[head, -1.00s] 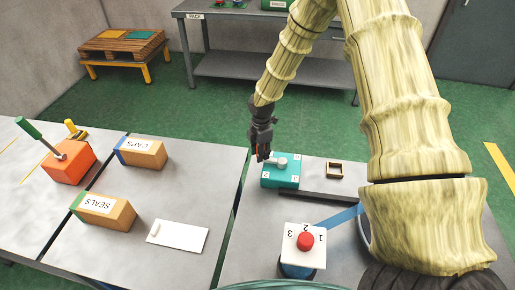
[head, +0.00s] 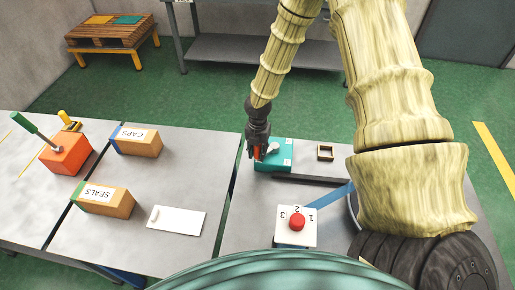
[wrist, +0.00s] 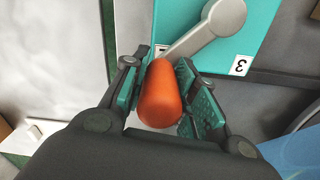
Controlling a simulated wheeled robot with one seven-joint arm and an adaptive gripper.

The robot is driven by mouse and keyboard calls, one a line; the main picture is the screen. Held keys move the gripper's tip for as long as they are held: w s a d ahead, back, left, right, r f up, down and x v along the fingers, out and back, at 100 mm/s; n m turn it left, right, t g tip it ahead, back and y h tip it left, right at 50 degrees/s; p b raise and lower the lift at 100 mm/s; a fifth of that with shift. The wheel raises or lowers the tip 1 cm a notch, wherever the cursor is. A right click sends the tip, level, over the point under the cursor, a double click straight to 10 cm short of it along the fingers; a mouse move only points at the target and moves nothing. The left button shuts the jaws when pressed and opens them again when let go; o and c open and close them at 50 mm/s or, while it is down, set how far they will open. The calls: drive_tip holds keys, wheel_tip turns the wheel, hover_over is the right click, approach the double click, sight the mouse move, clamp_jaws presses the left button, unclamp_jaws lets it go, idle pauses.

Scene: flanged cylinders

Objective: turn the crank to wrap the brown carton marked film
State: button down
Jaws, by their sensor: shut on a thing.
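The crank is a grey arm (head: 273,148) on top of a teal box (head: 286,154) with small numbered labels. In the wrist view the grey arm (wrist: 218,18) runs from its round hub down to an orange knob (wrist: 160,95). My gripper (head: 257,153) is shut around this knob, with a finger on either side of it in the wrist view (wrist: 163,100). The knob is at the left side of the teal box. No brown carton marked film can be seen; the two brown cartons in view read CAPS (head: 142,143) and SEALS (head: 103,203).
A white plate (head: 178,220) and an orange box with green lever (head: 66,156) are on the left tables.

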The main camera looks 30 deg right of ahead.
drive_tip(key=shift+w, duration=0.2)
idle(0.3)
drive_tip(key=c, duration=1.1)
unclamp_jaws()
drive_tip(key=shift+s, duration=0.15)
drive_tip(key=shift+r, duration=0.45)
wheel_tip(320, 180, up, 11)
drive_tip(key=shift+r, duration=0.1)
drive_tip(key=shift+d, duration=0.1)
